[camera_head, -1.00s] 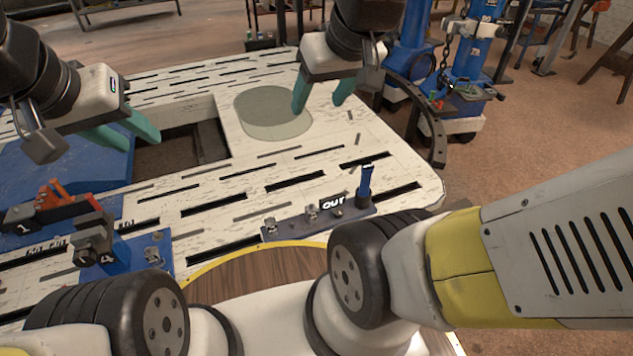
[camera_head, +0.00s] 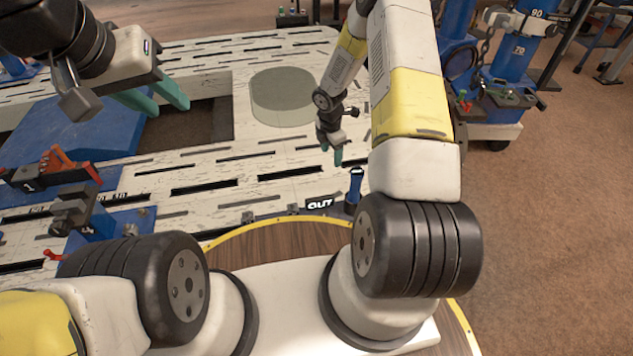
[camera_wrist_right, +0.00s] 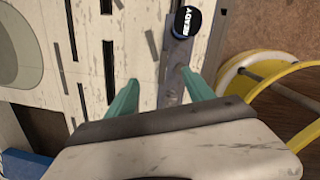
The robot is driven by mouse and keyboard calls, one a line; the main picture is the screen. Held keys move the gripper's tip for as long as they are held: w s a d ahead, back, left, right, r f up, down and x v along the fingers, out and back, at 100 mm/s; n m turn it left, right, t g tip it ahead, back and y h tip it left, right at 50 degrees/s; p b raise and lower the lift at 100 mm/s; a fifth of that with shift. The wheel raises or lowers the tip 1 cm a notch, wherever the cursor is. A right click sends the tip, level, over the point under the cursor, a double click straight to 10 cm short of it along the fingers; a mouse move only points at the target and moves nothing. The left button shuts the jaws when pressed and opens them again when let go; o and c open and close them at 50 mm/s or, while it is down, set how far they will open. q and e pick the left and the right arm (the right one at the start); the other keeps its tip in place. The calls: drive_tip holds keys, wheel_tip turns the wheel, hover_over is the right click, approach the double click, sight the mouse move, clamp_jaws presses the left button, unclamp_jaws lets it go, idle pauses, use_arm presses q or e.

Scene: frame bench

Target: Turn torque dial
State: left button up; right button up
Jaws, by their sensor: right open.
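No part is clearly marked as a torque dial. A blue upright post (camera_head: 354,190) with a black cap stands at the bench's near edge, beside an "OUT" sign (camera_head: 320,203). In the right wrist view the black cap (camera_wrist_right: 187,21) reads "READY" and lies beyond the fingertips, apart from them. My right gripper (camera_head: 332,157) points down above the bench, just left of and beyond the post. It is open and empty, and its fingers also show in the right wrist view (camera_wrist_right: 161,90). My left gripper (camera_head: 162,98) is open and empty above the bench's left part.
The slotted white bench (camera_head: 215,165) has a rectangular opening at the left and a translucent round disc (camera_head: 283,97). Blue fixtures with numbered clamps (camera_head: 75,205) stand at the near left. A blue cart (camera_head: 500,105) stands beyond the right edge. Several slots between are clear.

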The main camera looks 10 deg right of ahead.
sight(324, 214)
drive_tip(key=s+a+f+n, duration=0.1)
drive_tip(key=f, duration=0.5)
drive_tip(key=s+a+f+n, duration=0.1)
drive_tip(key=s+f+n, duration=0.1)
drive_tip(key=f, duration=0.4)
drive_tip(key=s+a+f+n+g+y, duration=0.1)
drive_tip(key=s+f+n, duration=0.1)
drive_tip(key=f, duration=0.4)
drive_tip(key=shift+s, duration=0.1)
wheel_tip(324, 214, down, 8)
drive_tip(key=shift+s+a+f, duration=0.1)
clamp_jaws()
